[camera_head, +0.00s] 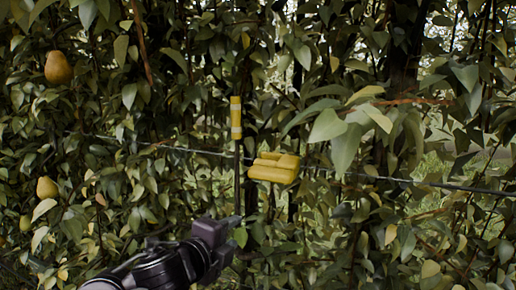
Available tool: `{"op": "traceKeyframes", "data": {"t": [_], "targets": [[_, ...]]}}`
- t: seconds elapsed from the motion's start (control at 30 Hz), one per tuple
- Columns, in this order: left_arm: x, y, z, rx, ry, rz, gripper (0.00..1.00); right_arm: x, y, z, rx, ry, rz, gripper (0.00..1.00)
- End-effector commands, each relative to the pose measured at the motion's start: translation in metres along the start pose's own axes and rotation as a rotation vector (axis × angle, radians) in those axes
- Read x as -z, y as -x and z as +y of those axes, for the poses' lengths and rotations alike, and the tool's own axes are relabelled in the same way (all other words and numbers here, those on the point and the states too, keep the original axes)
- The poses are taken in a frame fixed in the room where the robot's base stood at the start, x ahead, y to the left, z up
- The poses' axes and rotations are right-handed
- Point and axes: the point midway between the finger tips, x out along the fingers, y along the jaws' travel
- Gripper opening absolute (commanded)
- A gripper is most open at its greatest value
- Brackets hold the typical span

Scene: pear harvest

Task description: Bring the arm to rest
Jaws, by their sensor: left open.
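My left arm comes in at the bottom left of the head view, dark and jointed, with my left gripper (228,236) at its end. The gripper is open and appears empty, in front of the leaves and below the yellow object. A brownish-yellow pear (58,68) hangs at the upper left. A yellow pear (46,188) hangs lower at the left, and a smaller, partly hidden one (25,223) is below it. The gripper is apart from all of these pears, to their right. My right gripper is not in view.
A yellow blocky object (274,168) sits near the wire (200,150) in the middle. A thin post with a yellow band (236,118) stands just left of it. Dense leaves fill most of the view, with large leaves (345,148) right of centre.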

Motion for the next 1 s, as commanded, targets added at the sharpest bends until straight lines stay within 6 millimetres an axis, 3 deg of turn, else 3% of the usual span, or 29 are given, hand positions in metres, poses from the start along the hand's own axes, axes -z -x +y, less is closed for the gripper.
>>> {"op": "traceKeyframes", "data": {"t": [0.03, 0.17, 0.3, 0.4, 0.6, 0.87, 1.0], "targets": [[0.0, 0.004, 0.026, -0.043, 0.144, -0.031, 0.42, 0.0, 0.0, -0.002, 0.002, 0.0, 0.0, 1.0], [-0.01, 0.021, 0.088, -0.15, 0.507, -0.159, 0.42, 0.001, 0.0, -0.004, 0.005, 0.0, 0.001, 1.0], [-0.019, 0.053, 0.161, -0.285, 0.884, -0.34, 0.42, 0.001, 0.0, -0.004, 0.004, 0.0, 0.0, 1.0], [-0.022, 0.079, 0.205, -0.369, 1.096, -0.47, 0.42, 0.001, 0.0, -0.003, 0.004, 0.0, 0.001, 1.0], [-0.018, 0.127, 0.267, -0.492, 1.382, -0.688, 0.42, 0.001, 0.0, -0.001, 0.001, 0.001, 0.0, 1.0], [-0.007, 0.187, 0.321, -0.612, 1.641, -0.945, 0.42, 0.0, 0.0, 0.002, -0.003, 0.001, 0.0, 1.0], [-0.007, 0.167, 0.363, -0.629, 1.646, -0.964, 0.42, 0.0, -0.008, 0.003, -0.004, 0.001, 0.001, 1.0]]}}
